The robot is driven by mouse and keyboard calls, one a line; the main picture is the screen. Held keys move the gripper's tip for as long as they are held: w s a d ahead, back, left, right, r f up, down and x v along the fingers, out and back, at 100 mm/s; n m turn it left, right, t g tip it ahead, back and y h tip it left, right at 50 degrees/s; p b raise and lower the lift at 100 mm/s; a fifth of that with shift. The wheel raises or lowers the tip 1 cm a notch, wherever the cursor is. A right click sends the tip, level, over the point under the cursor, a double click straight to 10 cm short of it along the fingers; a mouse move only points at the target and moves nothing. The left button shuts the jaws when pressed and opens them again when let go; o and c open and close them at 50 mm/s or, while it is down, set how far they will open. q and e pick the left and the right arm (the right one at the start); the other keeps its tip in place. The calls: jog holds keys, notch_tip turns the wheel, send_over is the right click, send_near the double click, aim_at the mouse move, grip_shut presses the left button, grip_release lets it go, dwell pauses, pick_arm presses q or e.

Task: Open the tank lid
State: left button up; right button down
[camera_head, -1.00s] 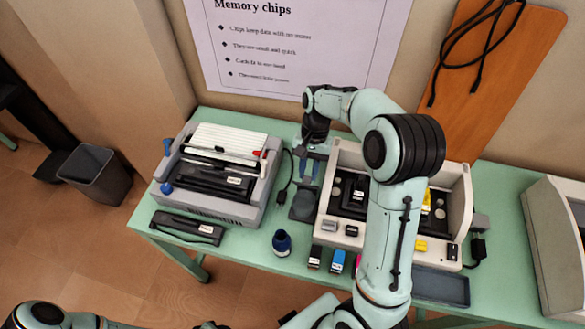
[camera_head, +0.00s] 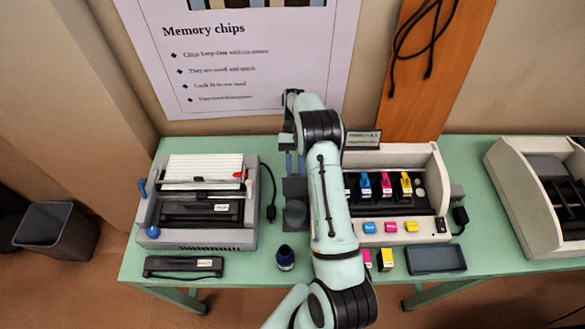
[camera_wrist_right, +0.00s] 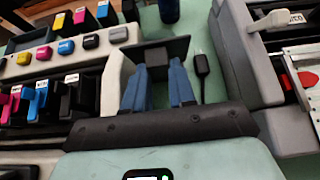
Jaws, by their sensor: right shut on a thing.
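The ink printer (camera_head: 395,157) stands on the green table, with its tank bay uncovered and coloured cartridges (camera_head: 386,187) showing inside. A dark grey plate (camera_head: 294,188), which looks like the tank lid, is at the printer's left side. My right gripper (camera_head: 294,168) reaches it from the back, partly hidden by its own arm. In the right wrist view, the blue fingers are on both sides of a small dark block (camera_wrist_right: 157,64) on that plate and are shut on it. My left gripper is out of view.
A grey binding machine (camera_head: 203,235) stands at the left, with a cable (camera_head: 270,208) beside it. A dark blue bottle (camera_head: 285,258) and loose cartridges (camera_head: 386,260) are near the front edge. A flat dark tray (camera_head: 436,259) lies at the front right.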

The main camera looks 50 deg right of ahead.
jog(key=shift+f+g+y, duration=0.3)
jog(key=shift+f+g, duration=0.1)
jog(key=shift+f, duration=0.1)
jog(key=c, duration=1)
grip_release()
jog(key=shift+o, duration=0.4)
jog(key=shift+r, duration=0.3)
